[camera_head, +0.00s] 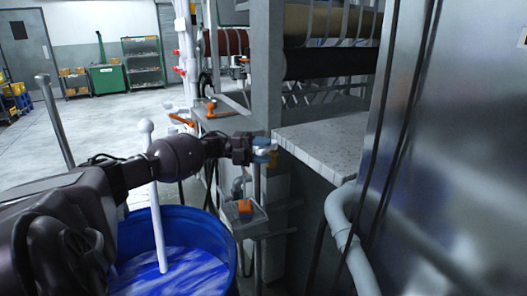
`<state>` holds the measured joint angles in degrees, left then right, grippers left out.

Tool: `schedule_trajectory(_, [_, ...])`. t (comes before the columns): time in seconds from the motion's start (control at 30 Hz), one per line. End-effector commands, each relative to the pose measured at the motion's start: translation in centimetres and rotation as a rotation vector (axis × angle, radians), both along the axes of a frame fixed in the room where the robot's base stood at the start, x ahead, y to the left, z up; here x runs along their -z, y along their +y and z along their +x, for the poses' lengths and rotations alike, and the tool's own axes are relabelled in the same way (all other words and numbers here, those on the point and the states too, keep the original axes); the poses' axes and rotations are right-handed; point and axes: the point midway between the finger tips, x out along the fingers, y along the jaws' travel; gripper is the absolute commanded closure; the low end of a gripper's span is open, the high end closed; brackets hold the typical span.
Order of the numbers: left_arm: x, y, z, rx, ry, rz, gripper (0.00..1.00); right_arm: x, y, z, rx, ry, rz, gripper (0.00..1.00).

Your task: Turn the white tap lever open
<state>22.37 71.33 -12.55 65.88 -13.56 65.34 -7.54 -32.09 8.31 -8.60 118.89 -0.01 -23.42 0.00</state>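My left arm comes in from the left, over a blue barrel. My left gripper (257,149) is at the centre, at the top of a thin upright pipe (257,185) beside the grey machine frame. A small whitish piece (263,142), possibly the white tap lever, shows at the fingertips, with blue and yellowish bits just beside it. The fingers are small and overlap these pieces, so I cannot tell whether they are open or shut on them. My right gripper is not in view.
The blue barrel (233,238) holds blue-white liquid and a white ball-topped rod (157,215). An orange-topped valve or box (245,208) sits below the gripper. A grey ledge (325,140), a bent pipe (343,225) and a metal panel (460,150) crowd the right. Open floor (100,115) lies behind left.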

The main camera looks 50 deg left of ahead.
Motion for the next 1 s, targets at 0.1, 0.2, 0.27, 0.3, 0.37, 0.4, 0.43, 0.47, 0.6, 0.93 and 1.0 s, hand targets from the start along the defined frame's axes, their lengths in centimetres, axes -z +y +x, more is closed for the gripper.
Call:
schedule_trajectory(0.1, [0.0, 0.0, 0.0, 0.000, 0.000, 0.000, 0.55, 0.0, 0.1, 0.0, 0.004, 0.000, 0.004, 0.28])
schedule_trajectory(0.2, [0.0, 0.1, -0.1, 0.000, 0.000, 0.000, 0.55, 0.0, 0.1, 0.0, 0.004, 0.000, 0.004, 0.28])
schedule_trajectory(0.27, [0.0, 0.3, -0.2, -0.001, 0.000, 0.000, 0.55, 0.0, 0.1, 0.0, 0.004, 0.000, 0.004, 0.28])
schedule_trajectory(0.3, [0.0, 0.6, -0.4, -0.002, 0.001, 0.001, 0.55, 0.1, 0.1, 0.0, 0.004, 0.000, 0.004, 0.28])
schedule_trajectory(0.37, [0.1, 1.2, -0.8, -0.003, 0.002, 0.001, 0.55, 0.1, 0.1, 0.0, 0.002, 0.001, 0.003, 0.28])
schedule_trajectory(0.4, [0.1, 1.6, -1.2, -0.003, 0.003, 0.002, 0.55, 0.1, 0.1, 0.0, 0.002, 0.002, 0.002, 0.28])
schedule_trajectory(0.43, [0.1, 2.0, -1.5, -0.003, 0.003, 0.002, 0.55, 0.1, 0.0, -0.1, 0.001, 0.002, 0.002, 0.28])
schedule_trajectory(0.47, [0.0, 2.4, -1.8, -0.003, 0.002, 0.002, 0.55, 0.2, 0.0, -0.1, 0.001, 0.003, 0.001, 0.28])
schedule_trajectory(0.6, [0.1, 4.5, -3.4, -0.003, 0.002, 0.001, 0.55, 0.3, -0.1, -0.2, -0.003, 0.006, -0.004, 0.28])
schedule_trajectory(0.93, [0.1, 8.1, -6.1, -0.002, 0.002, 0.001, 0.55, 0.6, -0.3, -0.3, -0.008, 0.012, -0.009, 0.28])
schedule_trajectory(1.0, [0.1, 8.4, -6.4, 0.000, 0.001, 0.001, 0.55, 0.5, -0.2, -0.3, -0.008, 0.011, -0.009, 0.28])
